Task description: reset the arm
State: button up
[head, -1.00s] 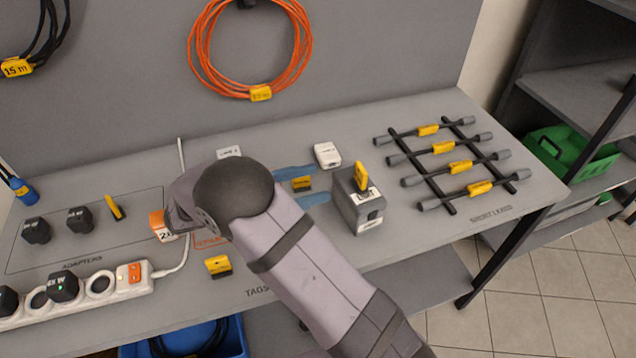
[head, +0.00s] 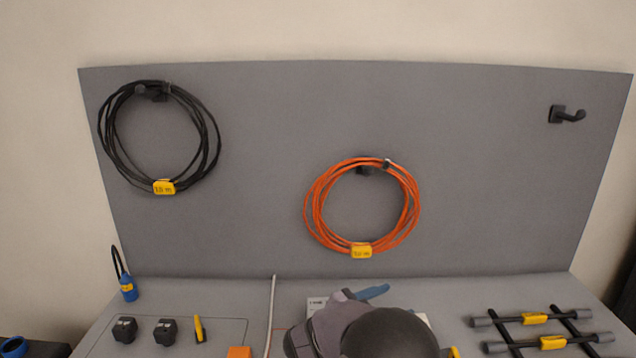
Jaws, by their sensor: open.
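My gripper (head: 374,292) is at the bottom centre of the head view, over the bench top in front of the back panel. One blue finger shows beyond my dark rounded wrist; the other is hidden behind my arm. The jaws are open, and I see nothing held in the visible part.
An orange cable coil (head: 312,215) and a black coil (head: 103,135) hang on the grey panel (head: 270,120). An empty hook (head: 566,115) is at upper right. Black adapters (head: 124,330) stand at left; short leads (head: 510,318) lie on a rack at right.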

jog(key=w+a+n+t+y, duration=0.3)
jog(key=a+n+y, duration=0.2)
jog(key=y, duration=0.2)
jog(key=s+a+f+n+g+y+p, duration=0.2)
jog(key=s+a+f+n+g+y, duration=0.15)
jog(key=s+y, duration=0.2)
jog(key=s+f+n+g, duration=0.1)
jog(key=s, duration=0.3)
jog(key=s+d+f+n+g, duration=0.1)
jog(key=s+g, duration=0.1)
jog(key=s, duration=0.3)
jog(key=s+f+n+g+y, duration=0.1)
jog(key=s, duration=0.4)
jog(key=shift+s+d+f+n+g, duration=0.15)
jog(key=shift+f+n+g, duration=0.1)
jog(key=shift+f+n, duration=0.1)
jog(key=s+d+g, duration=0.2)
jog(key=s, duration=0.5)
jog(key=s+d+f+n+g+h, duration=0.1)
jog(key=s+d+g, duration=0.1)
jog(key=s, duration=0.4)
jog(key=shift+s+d+f+g+p, duration=0.15)
jog(key=shift+s+d+g+p, duration=0.25)
jog(key=shift+d, duration=0.3)
